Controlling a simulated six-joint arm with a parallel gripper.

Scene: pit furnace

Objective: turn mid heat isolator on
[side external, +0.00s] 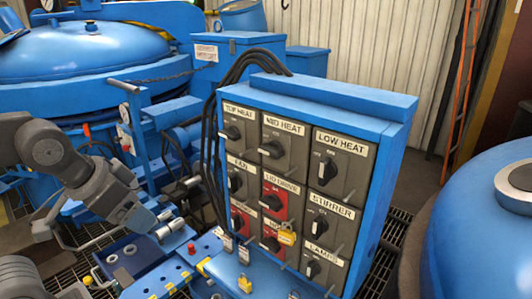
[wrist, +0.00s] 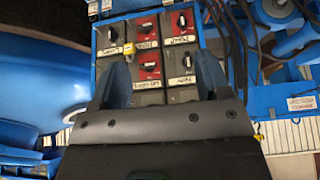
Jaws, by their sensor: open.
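The mid heat isolator (side external: 278,149) is a grey switch box with a black rotary handle, top middle of the blue panel in the side view. Its handle looks turned sideways, unlike the upright low heat handle (side external: 326,168). In the wrist view the panel appears upside down, and the mid heat switch is largely hidden behind my gripper. My gripper (wrist: 163,75) is open and empty, its two blue fingers apart with the panel beyond them. In the side view my arm reaches in from the left, apart from the panel; its fingers are hard to make out there.
Top heat (side external: 234,130), low heat, fan (side external: 237,182) and red lid drive (side external: 273,200) switches sit close around it. A yellow padlock (side external: 287,234) hangs on a lower red switch. Black cables (side external: 215,110) run down the panel's left side. A blue vessel (side external: 485,240) stands at right.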

